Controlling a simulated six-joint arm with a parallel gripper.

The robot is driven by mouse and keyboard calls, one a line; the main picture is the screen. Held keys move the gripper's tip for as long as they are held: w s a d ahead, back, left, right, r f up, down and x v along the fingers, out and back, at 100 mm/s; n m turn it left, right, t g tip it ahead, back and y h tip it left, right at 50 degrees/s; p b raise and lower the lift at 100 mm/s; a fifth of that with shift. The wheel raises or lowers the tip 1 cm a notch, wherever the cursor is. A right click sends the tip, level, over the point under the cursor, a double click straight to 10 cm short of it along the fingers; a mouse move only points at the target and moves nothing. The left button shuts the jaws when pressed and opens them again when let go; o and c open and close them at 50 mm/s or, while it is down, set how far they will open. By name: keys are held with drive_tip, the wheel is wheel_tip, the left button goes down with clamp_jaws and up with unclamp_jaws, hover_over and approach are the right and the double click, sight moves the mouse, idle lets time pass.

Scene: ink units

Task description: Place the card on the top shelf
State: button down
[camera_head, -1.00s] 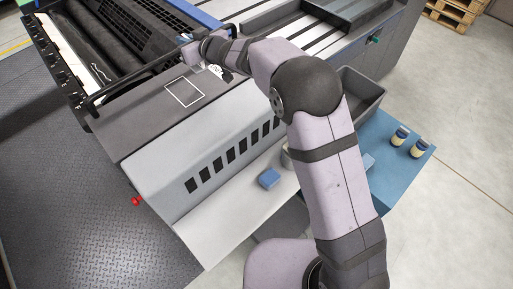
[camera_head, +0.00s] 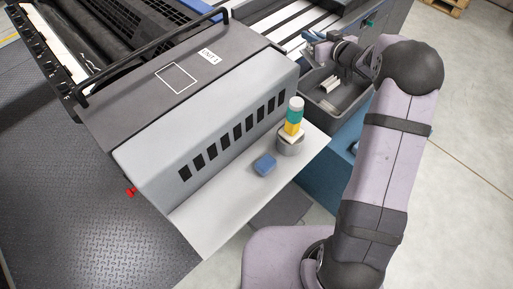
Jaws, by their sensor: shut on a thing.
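A white card-like label reading "UNIT 1" (camera_head: 208,56) lies on the dark top (camera_head: 135,70) of the machine. It is right of a white outlined rectangle (camera_head: 177,78), which is empty. I cannot tell whether this label is the task's card. My gripper (camera_head: 309,38) is over the far end of the grey bin, at the machine's right. It is small and seen from behind. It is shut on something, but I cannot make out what. No shelf is clearly recognisable.
The grey bin (camera_head: 340,112) contains white pieces (camera_head: 329,84). A black rail (camera_head: 165,48) runs along the dark top's far edge.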

drive_tip(key=s+d+f+n+g+y+p, duration=0.1)
drive_tip(key=s+f+n+y, duration=0.1)
drive_tip(key=s+f, duration=0.65)
drive_tip(key=s+d+f+n+g+y+p, duration=0.15)
drive_tip(key=s+f, duration=0.35)
drive_tip(key=s, duration=0.7)
drive_tip(key=s+a+n+g+y, duration=0.2)
drive_tip(key=s+a, duration=0.2)
drive_tip(key=s, duration=0.6)
drive_tip(key=s+a+n+g+y+b, duration=0.1)
drive_tip(key=s+a+n+g, duration=0.3)
drive_tip(key=a, duration=0.9)
drive_tip(key=s+a+n+g+y+b, duration=0.1)
drive_tip(key=s+a+n+g+y, duration=0.15)
drive_tip(key=s+a, duration=0.8)
drive_tip(key=w+f+m+t+h, duration=0.1)
drive_tip(key=w+f+m+t, duration=0.2)
drive_tip(key=w+f, duration=0.3)
drive_tip(key=shift+w+a+m+t+h, duration=0.3)
drive_tip(key=shift+w+a+h, duration=0.1)
drive_tip(key=shift+w, duration=0.55)
